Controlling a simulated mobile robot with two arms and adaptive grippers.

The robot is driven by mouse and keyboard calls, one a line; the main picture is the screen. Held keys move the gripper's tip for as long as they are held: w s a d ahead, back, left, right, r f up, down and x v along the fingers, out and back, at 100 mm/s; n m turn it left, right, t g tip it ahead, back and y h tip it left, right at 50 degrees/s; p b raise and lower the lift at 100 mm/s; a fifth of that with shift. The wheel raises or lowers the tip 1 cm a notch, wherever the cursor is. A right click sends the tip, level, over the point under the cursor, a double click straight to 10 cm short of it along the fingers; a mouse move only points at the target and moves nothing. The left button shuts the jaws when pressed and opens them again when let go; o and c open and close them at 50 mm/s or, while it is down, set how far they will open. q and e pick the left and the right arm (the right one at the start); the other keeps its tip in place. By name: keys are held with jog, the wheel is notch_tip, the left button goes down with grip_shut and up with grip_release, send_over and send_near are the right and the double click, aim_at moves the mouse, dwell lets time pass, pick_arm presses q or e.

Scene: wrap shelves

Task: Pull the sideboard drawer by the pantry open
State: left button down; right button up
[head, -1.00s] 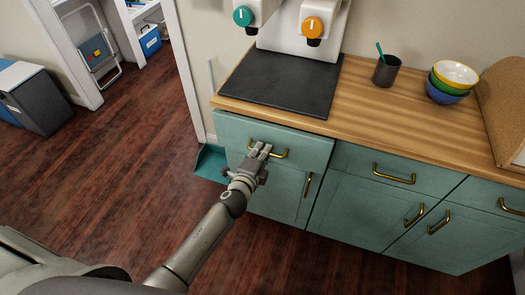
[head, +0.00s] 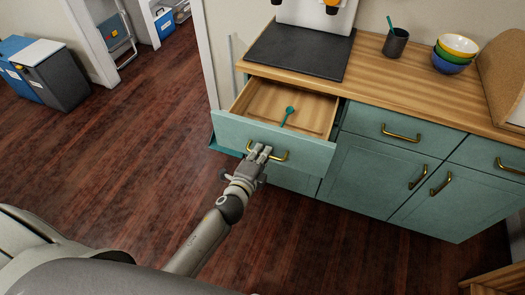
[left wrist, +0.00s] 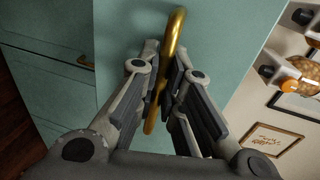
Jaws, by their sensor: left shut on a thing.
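The teal sideboard drawer (head: 300,147) at the left end of the sideboard, next to the doorway, stands pulled out. Its wooden inside shows, with a teal spoon-like utensil (head: 289,111) lying in it. My left gripper (head: 261,154) is at the drawer front, shut on its brass handle (head: 280,155). In the left wrist view the handle (left wrist: 174,50) passes between the two fingers against the teal front. My right gripper is not in view.
The wooden counter (head: 375,80) carries a black mat (head: 300,50), a dark cup (head: 396,42) and stacked bowls (head: 455,52). Other drawers and doors of the sideboard are shut. Bins (head: 55,75) stand at the far left. The floor (head: 130,160) to the left is clear.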

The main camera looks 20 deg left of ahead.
pick_arm(q)
jog(key=shift+s, duration=0.1)
jog(key=c, duration=1.5)
grip_release()
jog(key=shift+c, duration=0.2)
jog(key=v, duration=1.2)
